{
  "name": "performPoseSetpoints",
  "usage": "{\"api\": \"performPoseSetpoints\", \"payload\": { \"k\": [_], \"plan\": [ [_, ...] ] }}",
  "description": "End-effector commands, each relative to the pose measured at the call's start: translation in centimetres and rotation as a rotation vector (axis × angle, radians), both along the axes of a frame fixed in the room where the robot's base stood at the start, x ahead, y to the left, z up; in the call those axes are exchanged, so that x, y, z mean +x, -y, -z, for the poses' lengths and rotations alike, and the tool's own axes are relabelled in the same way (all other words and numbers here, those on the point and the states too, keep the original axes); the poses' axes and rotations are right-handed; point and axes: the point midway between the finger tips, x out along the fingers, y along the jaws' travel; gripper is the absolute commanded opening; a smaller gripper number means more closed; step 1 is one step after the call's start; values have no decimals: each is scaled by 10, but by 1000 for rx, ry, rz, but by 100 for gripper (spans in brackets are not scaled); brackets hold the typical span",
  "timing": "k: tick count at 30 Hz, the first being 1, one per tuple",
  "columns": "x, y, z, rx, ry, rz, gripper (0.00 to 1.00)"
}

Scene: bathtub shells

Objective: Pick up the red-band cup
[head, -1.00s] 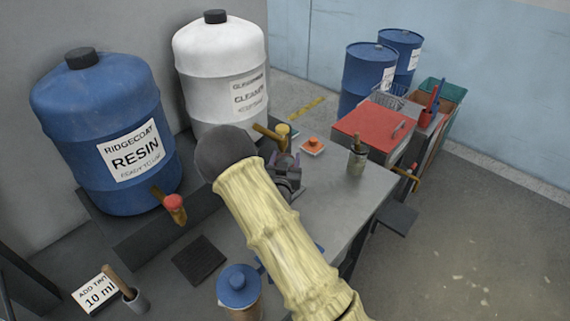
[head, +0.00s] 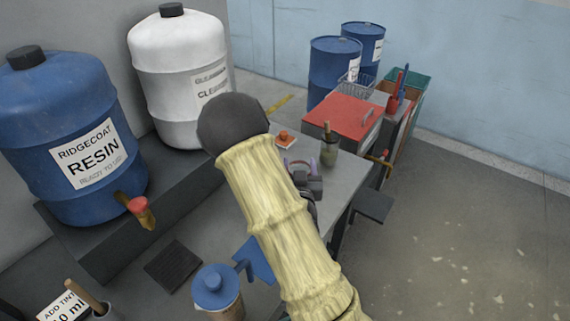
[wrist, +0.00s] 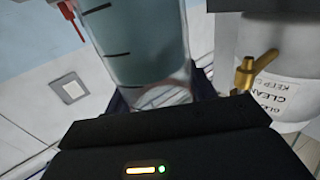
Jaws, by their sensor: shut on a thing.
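A clear cup (wrist: 145,50) with black measuring marks and blue-grey contents fills the top of the wrist view. No red band shows on the part I see. My gripper (wrist: 160,97) is shut on the cup near its base, with the dark fingers on either side. In the head view my gripper (head: 309,184) is over the right part of the bench, and my pale sleeved arm hides most of it and the cup.
A white cleaner drum (head: 180,75) and blue resin drum (head: 70,135) with a red-handled tap (head: 139,207) stand left. A blue-lidded jug (head: 218,290) is in front. A brush pot (head: 329,148), orange-topped item (head: 285,138) and red box (head: 342,115) lie beyond my gripper.

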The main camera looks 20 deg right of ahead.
Motion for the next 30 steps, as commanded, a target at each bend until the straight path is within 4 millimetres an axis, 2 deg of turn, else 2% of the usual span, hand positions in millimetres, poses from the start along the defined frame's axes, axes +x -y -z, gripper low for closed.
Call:
{"api": "performPoseSetpoints", "payload": {
  "k": [14, 30],
  "plan": [
    [0, 6, -9, -10, 2, 4, 15],
    [-19, 16, -4, -3, -1, 1, 15]
  ]
}}
